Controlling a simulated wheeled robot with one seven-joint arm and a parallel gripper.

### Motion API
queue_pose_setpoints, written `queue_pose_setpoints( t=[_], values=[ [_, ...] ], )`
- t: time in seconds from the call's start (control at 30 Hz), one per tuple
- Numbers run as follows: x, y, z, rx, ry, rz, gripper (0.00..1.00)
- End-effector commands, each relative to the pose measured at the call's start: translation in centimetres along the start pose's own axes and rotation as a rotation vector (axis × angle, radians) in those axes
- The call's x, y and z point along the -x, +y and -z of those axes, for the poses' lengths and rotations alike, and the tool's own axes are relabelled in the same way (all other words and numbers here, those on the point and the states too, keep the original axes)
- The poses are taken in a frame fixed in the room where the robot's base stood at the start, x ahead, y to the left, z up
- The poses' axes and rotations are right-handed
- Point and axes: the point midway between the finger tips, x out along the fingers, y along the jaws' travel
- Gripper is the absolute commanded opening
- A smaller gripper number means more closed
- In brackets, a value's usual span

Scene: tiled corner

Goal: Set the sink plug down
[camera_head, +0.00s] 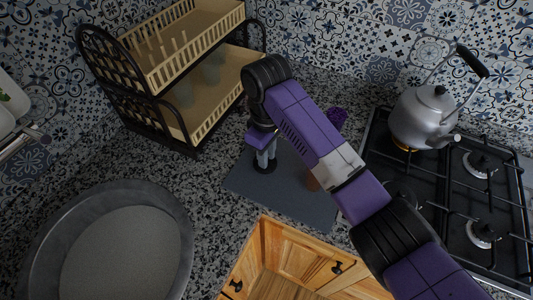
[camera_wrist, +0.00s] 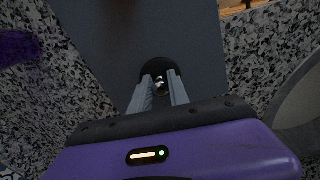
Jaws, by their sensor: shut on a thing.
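The sink plug (camera_wrist: 157,67) is a dark round disc with a small shiny metal knob in its middle. In the wrist view it is at the tips of my gripper (camera_wrist: 160,86), whose two grey fingers are shut on the knob. In the head view the plug (camera_head: 264,167) shows as a dark disc below my gripper (camera_head: 265,158), over the grey mat (camera_head: 242,183). The plug looks to be at or just above the mat; I cannot tell whether it touches.
A round grey basin (camera_head: 185,215) is at the lower left. A two-tier dish rack (camera_head: 190,138) stands at the back left. A kettle (camera_head: 418,118) sits on the black gas hob (camera_head: 450,200) at right.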

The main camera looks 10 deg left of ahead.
Motion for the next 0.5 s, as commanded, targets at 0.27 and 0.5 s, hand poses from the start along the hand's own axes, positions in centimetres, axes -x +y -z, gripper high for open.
queue_pose_setpoints(
  t=[0.27,0.5],
  values=[
    [-0.11,0.00,0.00,0.000,0.000,0.000,0.00],
    [-0.35,-0.01,0.00,0.000,-0.001,0.000,0.43]
  ],
)
